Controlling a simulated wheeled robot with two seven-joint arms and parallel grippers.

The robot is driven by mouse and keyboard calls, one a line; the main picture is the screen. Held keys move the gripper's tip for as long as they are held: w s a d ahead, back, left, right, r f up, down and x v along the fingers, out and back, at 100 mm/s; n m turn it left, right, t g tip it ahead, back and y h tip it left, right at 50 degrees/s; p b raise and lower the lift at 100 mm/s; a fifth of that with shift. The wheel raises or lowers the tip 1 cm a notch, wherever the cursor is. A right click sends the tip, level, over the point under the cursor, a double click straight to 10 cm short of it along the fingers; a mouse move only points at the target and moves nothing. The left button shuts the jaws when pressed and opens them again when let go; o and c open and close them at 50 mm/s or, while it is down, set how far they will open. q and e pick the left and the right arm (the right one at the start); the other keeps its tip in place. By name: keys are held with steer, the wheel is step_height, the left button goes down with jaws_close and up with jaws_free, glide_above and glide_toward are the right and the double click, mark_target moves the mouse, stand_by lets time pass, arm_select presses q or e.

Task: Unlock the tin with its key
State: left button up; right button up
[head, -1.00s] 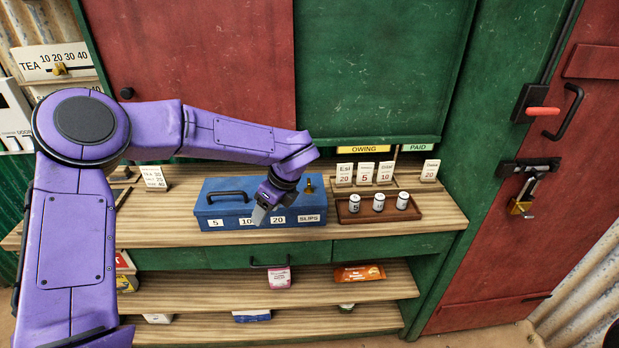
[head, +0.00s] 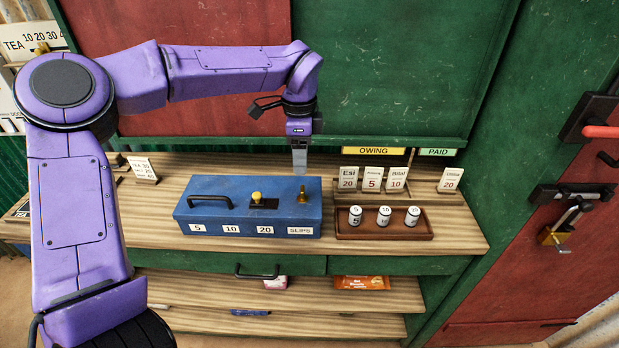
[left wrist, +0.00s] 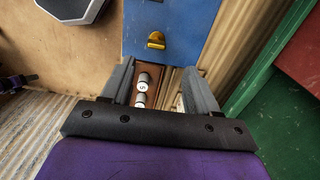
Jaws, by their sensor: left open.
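The blue tin (head: 205,211) stands shut on the wooden counter, with a black handle on the left of its lid. A yellow knob (head: 257,197) sits by a dark plate mid-lid. An upright brass piece (head: 302,195), which looks like the key, stands at the lid's right end; whether it sits in a lock I cannot tell. My left gripper (head: 299,172) points down above the tin's right end, apart from it. In the left wrist view its jaws (left wrist: 158,88) are open and empty, with the tin (left wrist: 170,15) and a brass piece (left wrist: 156,41) beyond them. My right gripper is not seen.
A brown tray (head: 385,236) with three white cylinders stands right of the tin. Name cards (head: 372,181) stand behind it under the OWING label. A small price card (head: 144,170) is at the left. A padlock (head: 553,236) hangs on the red door.

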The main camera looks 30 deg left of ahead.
mark_target(303, 188)
arm_select(q)
steer(key=f, duration=0.1)
steer(key=s+f+p, duration=0.1)
steer(key=f, duration=0.1)
steer(key=shift+d+f, duration=0.2)
steer(key=f, duration=0.2)
steer(key=w+f, duration=0.1)
steer(key=f, duration=0.1)
steer(key=shift+d+f+p, duration=0.15)
steer(key=shift+f+p, duration=0.25)
steer(key=shift+f, duration=0.3)
steer(key=shift+s, duration=0.25)
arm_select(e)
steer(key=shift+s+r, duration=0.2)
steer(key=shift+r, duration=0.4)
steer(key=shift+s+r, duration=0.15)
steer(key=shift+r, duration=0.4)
arm_select(q)
steer(key=c, duration=1.1)
steer(key=shift+o, duration=0.2)
